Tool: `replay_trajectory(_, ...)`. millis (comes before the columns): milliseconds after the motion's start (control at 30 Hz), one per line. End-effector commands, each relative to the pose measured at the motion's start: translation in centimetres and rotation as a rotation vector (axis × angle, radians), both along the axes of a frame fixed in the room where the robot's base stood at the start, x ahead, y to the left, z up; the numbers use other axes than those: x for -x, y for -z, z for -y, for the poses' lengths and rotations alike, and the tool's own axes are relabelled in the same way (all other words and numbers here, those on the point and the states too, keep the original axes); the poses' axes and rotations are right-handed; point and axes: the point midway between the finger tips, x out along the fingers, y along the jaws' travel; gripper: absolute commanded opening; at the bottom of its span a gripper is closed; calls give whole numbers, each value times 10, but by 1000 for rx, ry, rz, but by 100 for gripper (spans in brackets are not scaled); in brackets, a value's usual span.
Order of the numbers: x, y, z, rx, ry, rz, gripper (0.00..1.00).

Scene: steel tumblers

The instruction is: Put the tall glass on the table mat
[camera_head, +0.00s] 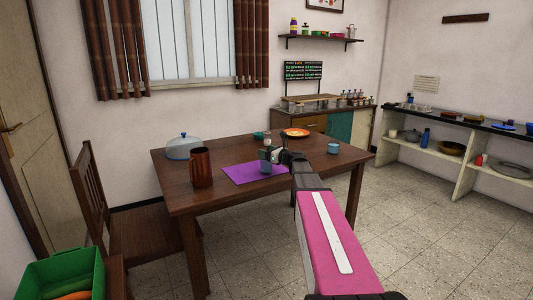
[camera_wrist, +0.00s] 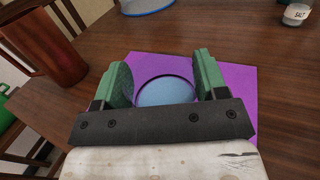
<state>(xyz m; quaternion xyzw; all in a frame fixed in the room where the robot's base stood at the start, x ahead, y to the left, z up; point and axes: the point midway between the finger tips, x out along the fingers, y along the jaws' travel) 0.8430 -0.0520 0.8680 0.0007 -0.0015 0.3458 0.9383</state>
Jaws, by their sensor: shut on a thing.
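The tall glass (camera_head: 265,168) is blue-grey. In the wrist view its round blue rim and inside (camera_wrist: 165,91) show between the two green fingers. My gripper (camera_head: 269,155) is shut on it, with the fingers on either side; it also shows in the wrist view (camera_wrist: 163,84). The purple table mat (camera_head: 240,173) lies flat on the table, directly below the glass, and shows around the fingers in the wrist view (camera_wrist: 238,92). The glass looks upright over the mat. Its base is hidden in the wrist view, and I cannot tell whether it touches the mat.
A brown-red jug (camera_head: 201,168) stands left of the mat on the wooden table (camera_head: 222,200). A clear blue dome (camera_head: 184,147) is behind it. A salt shaker (camera_wrist: 296,14) stands beyond the mat. An orange plate (camera_head: 296,132) and blue cup (camera_head: 334,148) are further right.

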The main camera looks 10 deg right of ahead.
Motion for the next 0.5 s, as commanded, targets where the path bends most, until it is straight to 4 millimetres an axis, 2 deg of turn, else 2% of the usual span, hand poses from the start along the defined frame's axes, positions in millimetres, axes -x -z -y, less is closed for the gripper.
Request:
replay_trajectory(233, 0, 3, 0, -1, 0, -1, 13)
replay_trajectory(267, 0, 3, 0, 0, 0, 0, 76)
replay_trajectory(300, 0, 2, 0, 0, 0, 0, 89)
replay_trajectory(333, 0, 2, 0, 0, 0, 0, 92)
replay_trajectory(500, 0, 2, 0, 0, 0, 0, 92)
